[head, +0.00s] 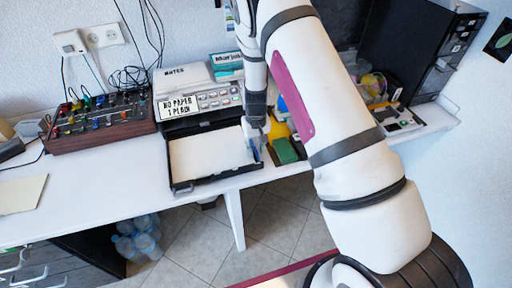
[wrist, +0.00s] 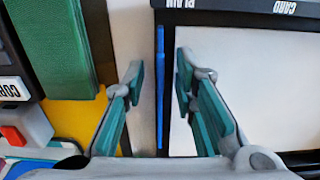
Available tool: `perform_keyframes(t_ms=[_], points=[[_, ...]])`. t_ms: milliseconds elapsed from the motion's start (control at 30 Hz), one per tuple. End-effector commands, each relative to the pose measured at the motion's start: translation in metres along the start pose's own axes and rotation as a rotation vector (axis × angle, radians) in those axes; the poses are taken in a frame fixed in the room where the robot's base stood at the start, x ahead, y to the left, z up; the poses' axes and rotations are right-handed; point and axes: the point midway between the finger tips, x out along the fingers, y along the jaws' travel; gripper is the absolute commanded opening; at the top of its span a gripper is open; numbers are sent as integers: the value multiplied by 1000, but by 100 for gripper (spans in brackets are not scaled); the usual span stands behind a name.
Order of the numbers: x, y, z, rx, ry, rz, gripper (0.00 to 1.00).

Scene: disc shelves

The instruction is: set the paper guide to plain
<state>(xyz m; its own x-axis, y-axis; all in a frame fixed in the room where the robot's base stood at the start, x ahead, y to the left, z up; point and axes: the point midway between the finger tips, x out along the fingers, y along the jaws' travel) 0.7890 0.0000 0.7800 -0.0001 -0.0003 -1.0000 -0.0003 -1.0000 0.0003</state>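The paper guide is a thin blue strip (wrist: 160,100) along one side of the open black tray (head: 190,186). In the wrist view it lies between the two teal-padded fingers of my gripper (wrist: 159,75), with a gap on both sides. My gripper is open and points down over the tray's right side in the head view (head: 262,142). The word PLAIN (wrist: 180,3) on the tray edge is upside down, just right of the guide's end; CARD (wrist: 285,7) is farther right. The printer display (head: 180,106) reads "NO PAPER 1 PLAIN". White paper (head: 205,153) lies in the tray.
A green block (head: 285,151) and a yellow item lie close right of the tray; both show beside my left finger in the wrist view. A wooden box with knobs (head: 100,122) stands left of the printer. The desk's front left is mostly clear.

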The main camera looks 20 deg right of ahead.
Motion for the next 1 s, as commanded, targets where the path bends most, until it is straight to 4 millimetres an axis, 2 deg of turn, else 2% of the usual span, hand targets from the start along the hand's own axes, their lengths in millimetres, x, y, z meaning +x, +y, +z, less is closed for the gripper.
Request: perform_keyframes(t_ms=[167, 267, 300, 533, 700, 900, 1000], points=[[0, 0, 0, 0, 0, 0, 24], [0, 0, 0, 0, 0, 0, 1], [0, 0, 0, 0, 0, 0, 0], [0, -1, 0, -1, 0, 0, 0], [0, -14, -1, -3, 1, -1, 0], [-1, -13, 0, -1, 1, 0, 0], [-1, -13, 0, -1, 1, 0, 26]])
